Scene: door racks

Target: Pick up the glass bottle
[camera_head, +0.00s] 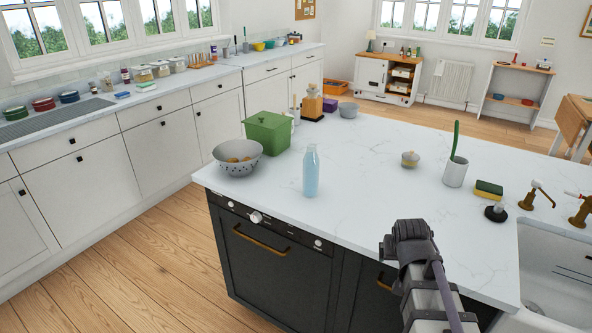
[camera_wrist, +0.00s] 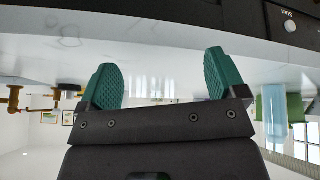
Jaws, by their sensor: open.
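The glass bottle (camera_head: 311,174) is pale blue and see-through. It stands upright on the white marble island top, close to its front edge. It also shows in the wrist view (camera_wrist: 275,112), which is upside down, at the right beyond one finger. My gripper (camera_wrist: 163,82) has two green ridged fingers spread apart with nothing between them. It is apart from the bottle. In the head view my arm is at the lower right, to the right of the bottle and nearer the camera; the fingers cannot be made out there.
A grey colander (camera_head: 237,158) and a green box (camera_head: 267,133) stand left of the bottle. A small lidded pot (camera_head: 410,159), a white utensil cup (camera_head: 455,173) and a sponge (camera_head: 489,189) stand to its right. The sink (camera_head: 553,270) is at far right. The counter around the bottle is clear.

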